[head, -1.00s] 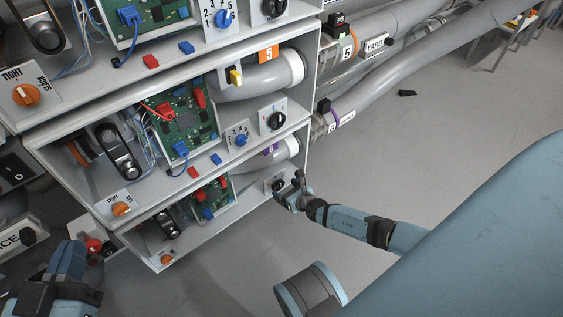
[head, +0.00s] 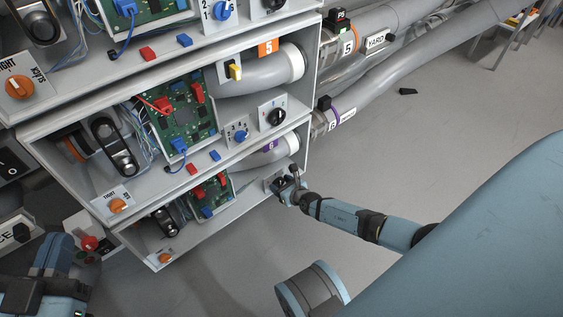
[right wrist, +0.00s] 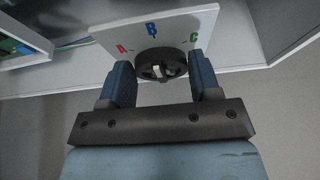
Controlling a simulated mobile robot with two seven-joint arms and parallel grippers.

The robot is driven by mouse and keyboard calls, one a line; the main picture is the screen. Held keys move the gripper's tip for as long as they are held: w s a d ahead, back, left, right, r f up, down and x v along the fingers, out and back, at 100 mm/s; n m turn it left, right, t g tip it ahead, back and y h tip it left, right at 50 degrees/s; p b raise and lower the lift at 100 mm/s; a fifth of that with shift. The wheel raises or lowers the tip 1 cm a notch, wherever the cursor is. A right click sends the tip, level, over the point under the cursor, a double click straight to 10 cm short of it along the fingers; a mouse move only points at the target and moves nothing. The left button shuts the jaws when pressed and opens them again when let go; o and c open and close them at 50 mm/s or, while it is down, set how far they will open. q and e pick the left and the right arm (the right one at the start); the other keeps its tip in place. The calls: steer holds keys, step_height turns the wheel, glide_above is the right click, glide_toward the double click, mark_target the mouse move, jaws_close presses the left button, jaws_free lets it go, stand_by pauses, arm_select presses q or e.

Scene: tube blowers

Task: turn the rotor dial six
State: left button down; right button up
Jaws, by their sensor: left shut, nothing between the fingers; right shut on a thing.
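The dial of row six is a dark round knob (right wrist: 160,65) on a white plate (right wrist: 100,34) with a red A, a blue B and a green C. A pale mark shows on the knob's face. My right gripper (head: 288,188) is at this dial, at the right end of the lowest shelf, and covers most of it in the head view. In the right wrist view its two blue fingers (right wrist: 162,80) stand on either side of the knob, shut on it. My left gripper (head: 52,270) is shut and empty at the lower left; its fingertips are hard to make out.
The shelf unit holds green circuit boards (head: 180,112), a black dial (head: 277,117), a blue dial (head: 239,137) and orange knobs (head: 118,206). Grey pipes (head: 390,95) run off to the upper right. The floor (head: 400,160) right of the unit is mostly clear.

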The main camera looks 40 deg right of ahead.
arm_select(q)
steer(key=shift+r, duration=0.15)
arm_select(e)
steer(key=shift+r+n+h+p, duration=0.1)
steer(key=shift+n+h+p, duration=0.2)
steer(key=shift+p, duration=0.35)
steer(key=shift+a+n+h+p, duration=0.3)
steer(key=shift+n+h+p, duration=0.4)
steer(key=shift+n+p, duration=0.4)
steer(key=shift+a+f+n+t+h, duration=0.1)
steer(key=shift+f+n+t+h, duration=0.15)
steer(key=shift+n+t+h, duration=0.45)
steer(key=shift+a+f+n+h, duration=0.15)
steer(key=shift+n+h, duration=0.25)
steer(key=shift+n, duration=0.7)
steer(key=shift+s+f+n+h, duration=0.1)
steer(key=shift+n+h, duration=0.2)
steer(key=shift+n, duration=0.5)
arm_select(q)
steer(key=shift+s+d+f+n+g+y, duration=0.2)
steer(key=shift+s+d+n+g, duration=0.1)
steer(key=shift+n, duration=0.3)
steer(key=shift+s+d+f+n+g+y, duration=0.2)
steer(key=shift+s+n+g, duration=0.1)
steer(key=shift+n, duration=0.3)
steer(key=shift+f, duration=0.1)
